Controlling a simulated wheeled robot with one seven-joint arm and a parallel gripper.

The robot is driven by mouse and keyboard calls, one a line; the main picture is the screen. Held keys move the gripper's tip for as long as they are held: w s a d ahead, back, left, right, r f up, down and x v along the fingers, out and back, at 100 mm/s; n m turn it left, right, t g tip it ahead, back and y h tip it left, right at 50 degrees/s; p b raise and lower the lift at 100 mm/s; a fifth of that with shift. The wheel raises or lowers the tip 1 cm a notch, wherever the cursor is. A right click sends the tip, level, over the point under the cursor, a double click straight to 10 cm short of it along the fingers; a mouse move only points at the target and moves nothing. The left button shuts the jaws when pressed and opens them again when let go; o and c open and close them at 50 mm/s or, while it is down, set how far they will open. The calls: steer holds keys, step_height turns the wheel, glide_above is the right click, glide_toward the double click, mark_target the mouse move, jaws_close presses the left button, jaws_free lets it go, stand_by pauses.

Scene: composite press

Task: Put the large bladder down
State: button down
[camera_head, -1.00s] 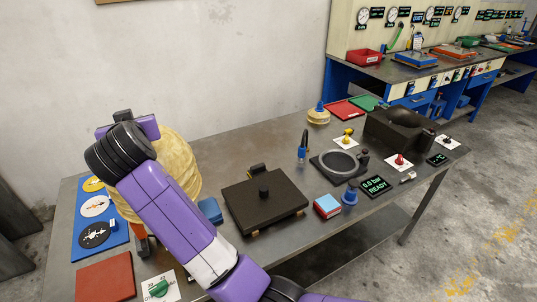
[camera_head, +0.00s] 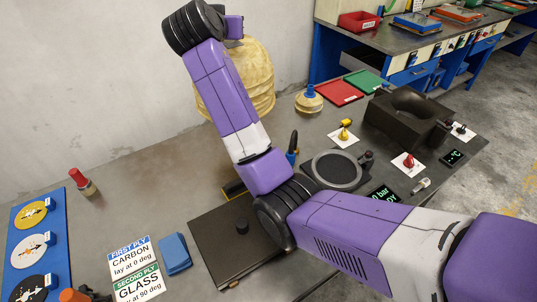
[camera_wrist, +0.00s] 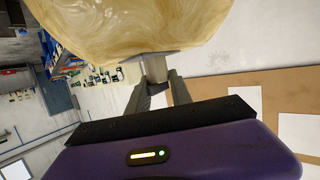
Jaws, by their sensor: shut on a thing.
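The large bladder (camera_head: 262,85) is a pale yellow, ribbed, rounded body at the back of the bench in the head view, partly hidden behind my arm. In the wrist view the bladder (camera_wrist: 130,25) fills the top, with a grey plate and stem below it. My gripper (camera_wrist: 160,92) is shut on that grey stem. In the head view my gripper's fingers are hidden. I cannot tell whether the bladder's underside touches the bench.
A small blue-capped bladder (camera_head: 309,102) stands just right of the large one. A round ring (camera_head: 337,171) and dark mould (camera_head: 410,118) stand to the right. The back left bench top (camera_head: 150,165) is largely clear.

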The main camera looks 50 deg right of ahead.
steer(key=shift+d+f, duration=0.4)
steer(key=shift+d, duration=0.35)
step_height(320, 180, down, 14)
steer(key=shift+p, duration=0.9)
steer(key=shift+f, duration=2.6)
steer(key=c, duration=1.1)
jaws_free()
steer(key=shift+c, duration=0.2)
steer(key=b+v, duration=0.1)
steer(key=v, duration=1.1)
steer(key=shift+w+a, duration=0.1)
steer(key=shift+a, duration=0.05)
